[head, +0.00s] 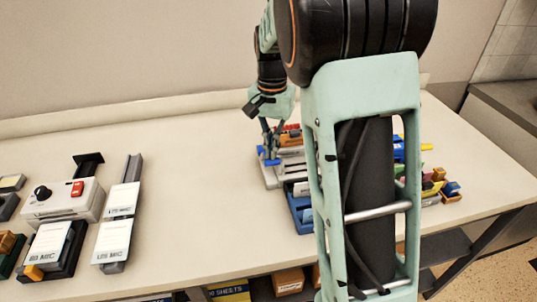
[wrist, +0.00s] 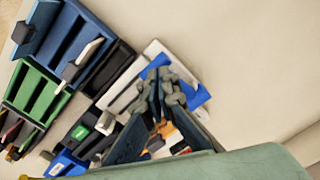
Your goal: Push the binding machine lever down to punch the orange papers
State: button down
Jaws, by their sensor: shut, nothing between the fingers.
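The binding machine (head: 270,175) is a light grey device on the table, partly hidden behind my arm in the head view. It also shows in the wrist view (wrist: 124,88). A blue part that looks like its lever (head: 272,162) shows at the fingertips, and blue also shows beside the fingers in the wrist view (wrist: 198,98). Orange papers (head: 291,139) show behind the machine's front part, and a bit shows between the finger links (wrist: 187,128). My gripper (head: 271,154) is shut and empty, pointing down over the machine. Whether its tips touch the lever I cannot tell.
A white device with a red switch (head: 77,189) and a grey stapler-like device (head: 132,172) stand at the left. A blue tray (head: 300,216) stands close in front of the machine. Green and blue trays (wrist: 38,92) show in the wrist view. The table's middle is clear.

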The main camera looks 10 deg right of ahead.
aim_at(271, 161)
jog(key=shift+f+b, duration=1.3)
jog(key=shift+f, duration=1.05)
jog(key=shift+r, duration=0.15)
notch_tip(271, 161, up, 11)
jog(key=p, duration=0.9)
